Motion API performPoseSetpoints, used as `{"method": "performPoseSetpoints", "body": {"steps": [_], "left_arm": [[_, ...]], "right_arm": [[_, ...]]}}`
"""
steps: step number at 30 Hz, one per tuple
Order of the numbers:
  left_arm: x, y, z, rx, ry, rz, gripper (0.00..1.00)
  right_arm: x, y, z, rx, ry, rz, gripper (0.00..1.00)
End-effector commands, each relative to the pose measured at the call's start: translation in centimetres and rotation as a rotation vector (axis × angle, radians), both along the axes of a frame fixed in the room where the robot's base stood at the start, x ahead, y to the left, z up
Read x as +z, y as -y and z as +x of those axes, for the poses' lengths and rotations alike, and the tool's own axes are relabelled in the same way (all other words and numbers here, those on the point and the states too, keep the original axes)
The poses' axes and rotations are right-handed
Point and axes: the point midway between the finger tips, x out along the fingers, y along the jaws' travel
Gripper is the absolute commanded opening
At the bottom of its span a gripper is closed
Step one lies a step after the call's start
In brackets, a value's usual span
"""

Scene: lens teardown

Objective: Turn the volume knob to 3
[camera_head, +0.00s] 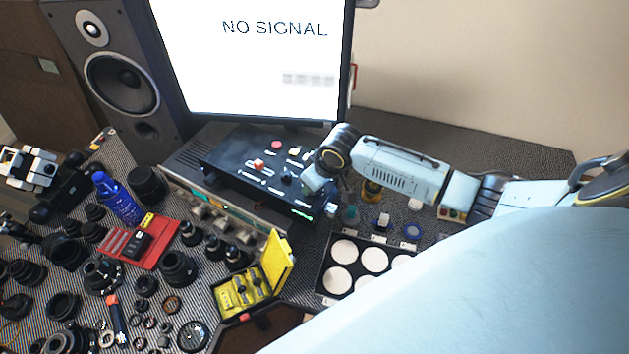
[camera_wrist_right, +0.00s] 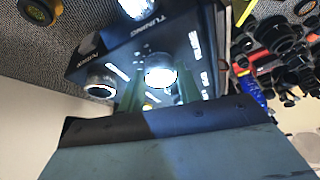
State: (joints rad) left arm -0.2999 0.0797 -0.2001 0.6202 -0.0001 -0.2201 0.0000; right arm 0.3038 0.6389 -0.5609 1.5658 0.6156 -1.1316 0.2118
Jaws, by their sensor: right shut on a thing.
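The black control box (camera_head: 262,170) stands on top of a silver unit below the monitor, with a red button, small knobs and white lettering on its top. My right gripper (camera_head: 308,190) reaches down over the right end of the box. In the right wrist view, its two dark green fingers (camera_wrist_right: 159,82) stand on either side of a silver, brightly lit knob (camera_wrist_right: 160,72), and it is shut on it. I take this as the volume knob, but its label and pointer setting cannot be read.
Other knobs (camera_wrist_right: 101,86) sit close by on the box, near upside-down TUNING and POWER labels. In the head view, an open yellow case (camera_head: 244,292), a tray of white discs (camera_head: 331,292) and a blue bottle (camera_head: 118,200) crowd the bench. The monitor (camera_head: 265,60) stands behind.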

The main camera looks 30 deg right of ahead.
Motion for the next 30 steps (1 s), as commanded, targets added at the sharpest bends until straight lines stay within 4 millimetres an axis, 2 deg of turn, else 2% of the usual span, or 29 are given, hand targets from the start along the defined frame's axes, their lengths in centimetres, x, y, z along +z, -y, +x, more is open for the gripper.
{"method": "performPoseSetpoints", "body": {"steps": [15,16,21,30], "left_arm": [[0.00,0.01,-0.01,0.000,0.000,0.000,0.36],[0.00,0.01,-0.01,0.000,0.000,0.000,0.36],[0.00,0.01,-0.01,0.000,0.000,0.000,0.36],[-0.02,0.01,-0.01,0.000,0.000,0.000,0.36]], "right_arm": [[-0.13,0.01,-0.14,-0.022,-0.005,-0.001,0.11],[-0.13,0.01,-0.14,-0.022,-0.005,-0.001,0.35],[-0.10,0.01,-0.10,-0.021,-0.004,-0.001,0.56],[0.07,0.01,-0.07,-0.021,-0.001,0.000,0.56]]}}
